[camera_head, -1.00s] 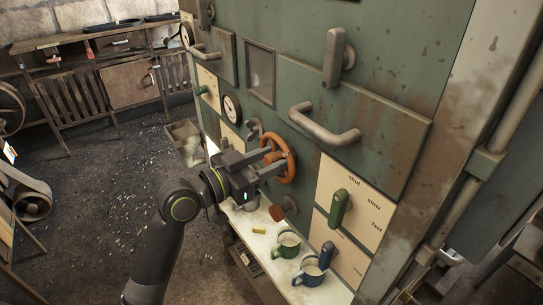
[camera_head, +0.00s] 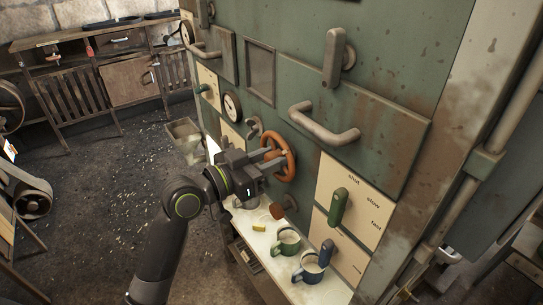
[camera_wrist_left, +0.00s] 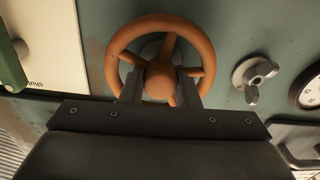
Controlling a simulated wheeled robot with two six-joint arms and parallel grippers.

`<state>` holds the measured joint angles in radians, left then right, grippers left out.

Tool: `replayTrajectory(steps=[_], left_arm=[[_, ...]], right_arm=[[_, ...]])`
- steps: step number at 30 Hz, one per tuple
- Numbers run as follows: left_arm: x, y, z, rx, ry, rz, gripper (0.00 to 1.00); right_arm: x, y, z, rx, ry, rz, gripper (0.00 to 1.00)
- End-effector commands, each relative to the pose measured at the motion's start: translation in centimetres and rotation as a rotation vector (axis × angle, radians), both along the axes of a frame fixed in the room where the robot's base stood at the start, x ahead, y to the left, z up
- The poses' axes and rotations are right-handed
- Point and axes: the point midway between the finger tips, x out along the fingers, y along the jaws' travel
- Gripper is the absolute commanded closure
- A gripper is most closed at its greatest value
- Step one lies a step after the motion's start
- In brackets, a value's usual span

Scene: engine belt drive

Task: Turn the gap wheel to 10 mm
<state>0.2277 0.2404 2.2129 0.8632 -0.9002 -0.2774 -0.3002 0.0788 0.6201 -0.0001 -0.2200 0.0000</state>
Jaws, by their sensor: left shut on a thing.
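The gap wheel is an orange spoked handwheel (camera_head: 291,157) on the green cabinet front. It also shows in the left wrist view (camera_wrist_left: 201,45), with its hub in the middle and my gripper below it. My left gripper (camera_head: 272,159) reaches in from the left and is shut on the wheel; in the left wrist view its fingers (camera_wrist_left: 160,92) sit either side of the hub. No 10 mm mark can be read. My right gripper does not show.
A green lever (camera_head: 339,207) stands on a cream plate marked shut, slow and fast, right of the wheel. A green mug (camera_head: 287,243) and a blue mug (camera_head: 309,270) stand on the shelf (camera_head: 262,262) below. A metal wing knob (camera_wrist_left: 255,76) and a dial (camera_wrist_left: 311,92) are beside the wheel.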

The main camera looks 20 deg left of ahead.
Motion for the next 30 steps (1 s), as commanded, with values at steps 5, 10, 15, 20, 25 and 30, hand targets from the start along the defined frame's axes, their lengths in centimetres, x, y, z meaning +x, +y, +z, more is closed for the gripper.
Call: replayTrajectory(steps=[5, 10, 15, 20, 25, 30], left_arm=[[0.0, 0.0, 0.2, -0.083, 0.066, 0.0, 0.95], [0.0, 0.1, 0.3, -0.194, 0.151, 0.0, 0.95], [0.1, 0.1, 0.3, -0.31, 0.243, 0.0, 0.95], [0.1, 0.1, 0.3, -0.409, 0.319, 0.001, 0.95], [0.1, 0.1, 0.2, -0.495, 0.385, 0.0, 0.95], [0.1, 0.2, 0.1, -0.552, 0.429, 0.0, 0.95]], right_arm=[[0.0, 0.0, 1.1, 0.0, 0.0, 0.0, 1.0], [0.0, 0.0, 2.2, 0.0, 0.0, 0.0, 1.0], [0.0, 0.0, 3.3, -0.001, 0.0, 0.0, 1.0], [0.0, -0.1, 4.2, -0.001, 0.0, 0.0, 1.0], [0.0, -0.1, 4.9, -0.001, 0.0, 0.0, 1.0], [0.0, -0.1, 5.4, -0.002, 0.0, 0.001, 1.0]])
